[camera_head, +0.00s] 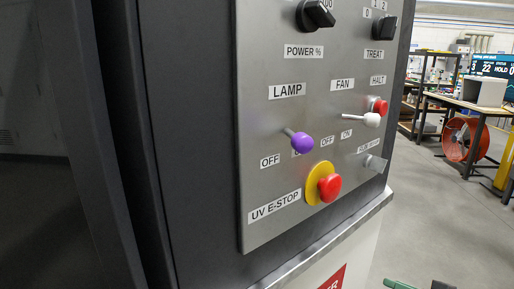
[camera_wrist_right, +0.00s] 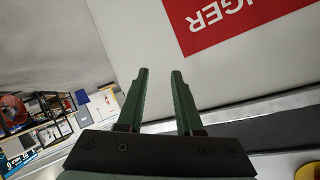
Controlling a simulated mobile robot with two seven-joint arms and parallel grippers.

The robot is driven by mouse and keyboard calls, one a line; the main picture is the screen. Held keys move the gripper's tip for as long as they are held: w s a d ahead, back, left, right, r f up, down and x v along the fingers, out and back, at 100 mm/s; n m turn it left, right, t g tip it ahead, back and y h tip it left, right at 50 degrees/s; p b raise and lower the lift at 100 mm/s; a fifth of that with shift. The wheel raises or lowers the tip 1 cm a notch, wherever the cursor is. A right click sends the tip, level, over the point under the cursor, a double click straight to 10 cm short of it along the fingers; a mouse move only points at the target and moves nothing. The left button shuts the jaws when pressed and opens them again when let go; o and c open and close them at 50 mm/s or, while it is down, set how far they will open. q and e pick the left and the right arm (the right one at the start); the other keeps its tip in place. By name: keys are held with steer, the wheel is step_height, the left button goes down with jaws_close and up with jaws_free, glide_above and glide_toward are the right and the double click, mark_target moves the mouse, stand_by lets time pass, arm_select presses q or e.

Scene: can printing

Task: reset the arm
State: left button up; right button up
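My right gripper (camera_head: 420,285) shows only as green fingertips at the bottom edge of the head view, low and to the right of the grey control panel (camera_head: 262,215). In the right wrist view my right gripper (camera_wrist_right: 160,72) has two green fingers apart with nothing between them. It is near a pale cabinet face with a red danger label (camera_wrist_right: 240,18), apparently without touching it. The rest of my right arm is hidden. My left gripper is in neither view.
The panel carries a purple lamp lever (camera_head: 301,142), a white fan lever (camera_head: 371,120), a red halt button (camera_head: 380,106), black knobs (camera_head: 318,13) and a red E-stop (camera_head: 329,187). A metal ledge (camera_head: 335,240) juts below. Open floor (camera_head: 440,225) lies right.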

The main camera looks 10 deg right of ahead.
steer(key=s+a+f+g+h+p, duration=0.1)
steer(key=s+a+f, duration=0.2)
steer(key=f, duration=0.3)
steer(key=s+a+f+g, duration=0.1)
steer(key=s+a+f, duration=0.2)
steer(key=f, duration=0.2)
steer(key=s+a+f+n+p, duration=0.1)
steer(key=s+a+f+n, duration=0.1)
steer(key=s+a+f, duration=0.2)
steer(key=s+a+f+n+g+p, duration=0.1)
steer(key=s+a+f, duration=0.3)
steer(key=s+a, duration=0.5)
steer(key=a+n, duration=0.1)
steer(key=a, duration=0.2)
steer(key=shift+s+a+f+n+p, duration=0.2)
steer(key=shift+a+n+p, duration=0.1)
steer(key=shift+a+n, duration=0.1)
